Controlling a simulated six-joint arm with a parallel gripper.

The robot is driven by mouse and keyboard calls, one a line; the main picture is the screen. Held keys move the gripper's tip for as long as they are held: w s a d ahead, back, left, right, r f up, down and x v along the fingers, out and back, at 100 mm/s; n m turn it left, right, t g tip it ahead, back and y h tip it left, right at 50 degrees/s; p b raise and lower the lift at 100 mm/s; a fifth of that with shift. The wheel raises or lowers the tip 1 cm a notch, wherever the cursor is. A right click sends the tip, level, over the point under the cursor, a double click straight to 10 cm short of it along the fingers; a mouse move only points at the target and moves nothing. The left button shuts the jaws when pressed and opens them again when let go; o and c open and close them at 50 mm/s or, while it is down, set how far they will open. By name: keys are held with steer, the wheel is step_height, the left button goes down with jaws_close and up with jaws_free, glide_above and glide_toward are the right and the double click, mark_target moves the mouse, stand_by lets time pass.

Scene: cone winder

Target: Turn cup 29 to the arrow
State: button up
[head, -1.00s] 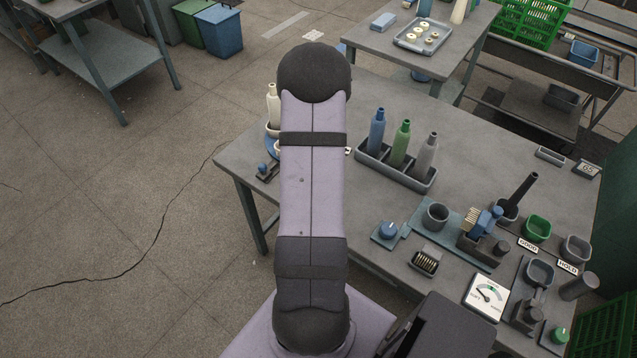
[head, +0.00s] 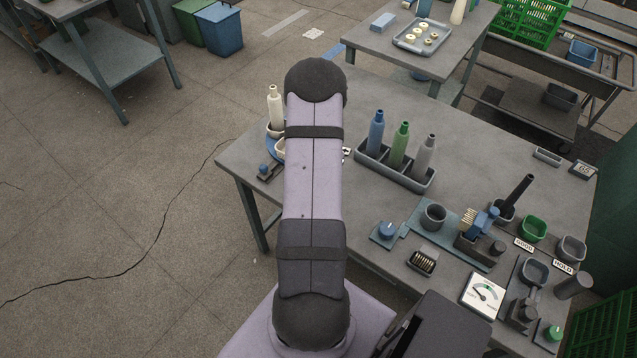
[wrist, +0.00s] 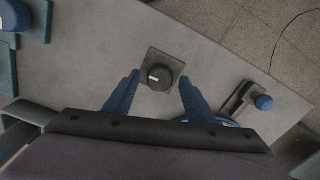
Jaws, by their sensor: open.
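My gripper (wrist: 159,80) is open in the wrist view, with its two blue fingers apart. A dark round knob with a white mark (wrist: 160,77) sits on a square grey plate (wrist: 153,53), between and beyond the fingertips. I cannot tell whether the fingers touch it. No number 29 and no arrow can be read, so I cannot tell which thing is cup 29. In the head view my arm hides the gripper and this knob.
A small blue-knobbed device (wrist: 264,102) lies right of the fingers. In the head view a cream bottle (head: 275,105) stands left of my arm. A tray of three bottles (head: 365,157) stands right of it. A grey cup (head: 433,216) and a green cup (head: 533,228) are farther right.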

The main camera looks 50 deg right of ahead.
steer(key=c, duration=1)
steer(key=shift+n+b, duration=0.65)
steer(key=shift+n, duration=0.95)
steer(key=shift+c, duration=0.2)
steer(key=o, duration=1)
steer(key=shift+o, duration=0.2)
steer(key=shift+r+b, duration=1)
steer(key=shift+r, duration=2.7)
